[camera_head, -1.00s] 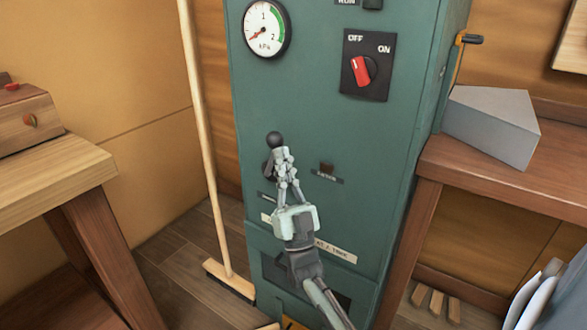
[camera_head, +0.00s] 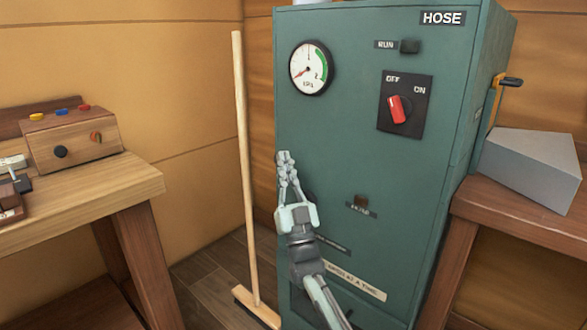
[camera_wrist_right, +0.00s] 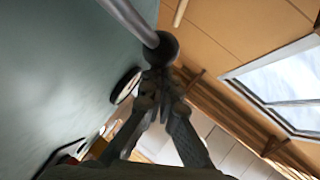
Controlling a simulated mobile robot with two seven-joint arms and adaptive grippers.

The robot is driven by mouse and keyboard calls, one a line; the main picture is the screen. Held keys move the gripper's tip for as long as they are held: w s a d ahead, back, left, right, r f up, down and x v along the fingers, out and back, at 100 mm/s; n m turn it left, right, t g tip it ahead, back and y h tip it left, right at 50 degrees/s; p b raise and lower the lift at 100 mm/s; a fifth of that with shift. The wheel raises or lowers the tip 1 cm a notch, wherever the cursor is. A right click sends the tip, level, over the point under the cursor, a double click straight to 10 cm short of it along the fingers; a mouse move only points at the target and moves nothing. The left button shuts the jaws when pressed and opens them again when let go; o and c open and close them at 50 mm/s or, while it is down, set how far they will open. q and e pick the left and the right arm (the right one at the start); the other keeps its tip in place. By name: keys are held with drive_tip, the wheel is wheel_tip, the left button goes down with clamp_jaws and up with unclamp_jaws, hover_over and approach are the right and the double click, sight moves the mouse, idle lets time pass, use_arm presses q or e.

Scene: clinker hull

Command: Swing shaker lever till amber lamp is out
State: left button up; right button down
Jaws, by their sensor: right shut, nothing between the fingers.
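The shaker lever shows in the right wrist view as a grey rod (camera_wrist_right: 130,20) ending in a black ball knob (camera_wrist_right: 163,48). My right gripper (camera_head: 284,158) is shut and empty at the cabinet's left front edge in the head view. In the wrist view its closed fingertips (camera_wrist_right: 158,78) are right at the knob; I cannot tell whether they touch. In the head view the knob is largely hidden behind the fingers. A small brownish lamp (camera_head: 361,200) above a blurred label sits on the green cabinet (camera_head: 340,130); it looks dark. My left gripper is not in view.
The cabinet bears a gauge (camera_head: 311,68) with a low needle and a red switch (camera_head: 399,109) turned toward OFF. A broom (camera_head: 245,180) stands close to its left. Wooden benches (camera_head: 90,200) flank it; a grey wedge (camera_head: 530,165) lies on the right one.

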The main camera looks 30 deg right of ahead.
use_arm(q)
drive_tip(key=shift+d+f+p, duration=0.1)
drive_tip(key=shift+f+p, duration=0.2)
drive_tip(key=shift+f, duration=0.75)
use_arm(e)
drive_tip(key=shift+w+a+f+n+g+y, duration=0.1)
drive_tip(key=shift+w+a+n+g+y, duration=0.1)
drive_tip(key=shift+w+n+g+y, duration=0.45)
drive_tip(key=shift+s, duration=0.1)
